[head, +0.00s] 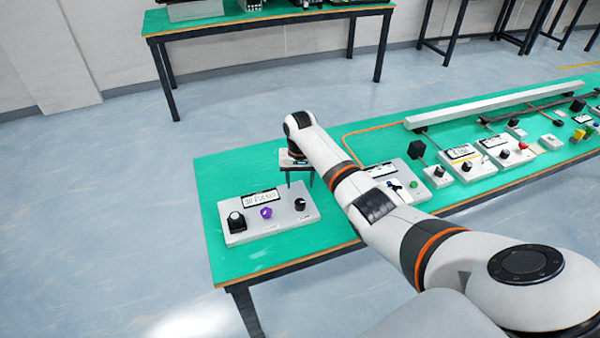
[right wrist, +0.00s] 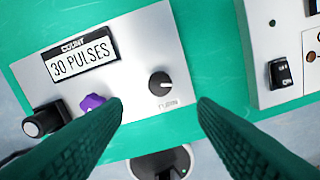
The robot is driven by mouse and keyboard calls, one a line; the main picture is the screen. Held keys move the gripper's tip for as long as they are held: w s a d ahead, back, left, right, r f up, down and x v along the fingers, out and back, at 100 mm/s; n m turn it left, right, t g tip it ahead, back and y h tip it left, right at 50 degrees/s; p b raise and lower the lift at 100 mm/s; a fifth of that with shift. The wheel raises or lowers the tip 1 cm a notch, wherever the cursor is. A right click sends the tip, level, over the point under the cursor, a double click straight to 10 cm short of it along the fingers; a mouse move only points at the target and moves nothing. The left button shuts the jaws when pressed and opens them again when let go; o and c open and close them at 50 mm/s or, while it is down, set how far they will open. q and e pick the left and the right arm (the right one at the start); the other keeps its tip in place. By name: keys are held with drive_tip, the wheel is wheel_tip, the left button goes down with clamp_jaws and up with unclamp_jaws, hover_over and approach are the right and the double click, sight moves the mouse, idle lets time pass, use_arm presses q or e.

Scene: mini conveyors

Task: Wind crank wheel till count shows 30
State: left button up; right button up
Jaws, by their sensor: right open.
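The light grey count box (head: 265,233) stands at the left end of the green table. Its label display reads "30 PULSES" under the word COUNT in the right wrist view (right wrist: 82,60). On it are a black round control (head: 236,222), a purple knob (head: 266,212) and a small black dial (head: 300,204). I cannot tell for sure which one is the crank wheel. My right gripper (head: 298,178) is open and empty, with its fingers pointing down near the box's right rear. In the right wrist view the fingers (right wrist: 160,103) are spread, with nothing between them. My left gripper is not in view.
More panels and a long white rail (head: 490,104) run further right. The table's left end (head: 215,185) is clear. Another table stands behind.

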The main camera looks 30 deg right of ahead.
drive_tip(key=shift+r, duration=1.2)
